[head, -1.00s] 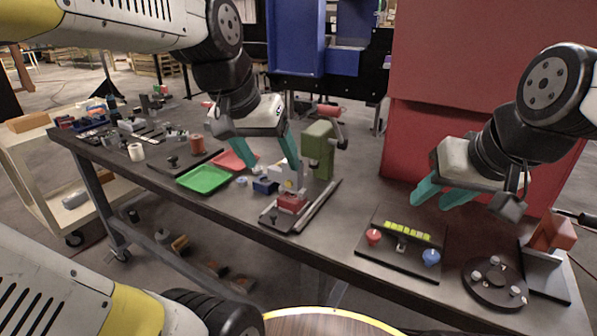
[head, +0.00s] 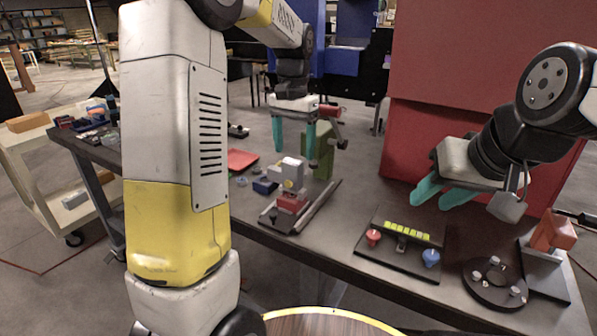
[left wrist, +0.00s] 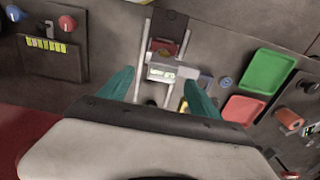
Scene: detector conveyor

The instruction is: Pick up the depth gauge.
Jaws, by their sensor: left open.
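A grey gauge (head: 290,170) with a small display, which I take to be the depth gauge, sits over a red block (head: 292,201) on a dark fixture with two metal rails. In the left wrist view, the gauge (left wrist: 187,72) shows its pale display between the fingertips. My left gripper (head: 295,158) is open and points down above the gauge, with nothing held. It also shows in the left wrist view (left wrist: 160,80). Contact with the gauge cannot be told. My right gripper (head: 429,204) looks open and empty, above the bench right of the fixture.
A green press (head: 321,160) stands close behind the gauge. A blue block (head: 265,187) and a red tray (head: 242,159) lie to its left. A green tray (left wrist: 270,72) shows in the left wrist view. A button panel (head: 400,260) and a round dark plate (head: 492,286) are at right.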

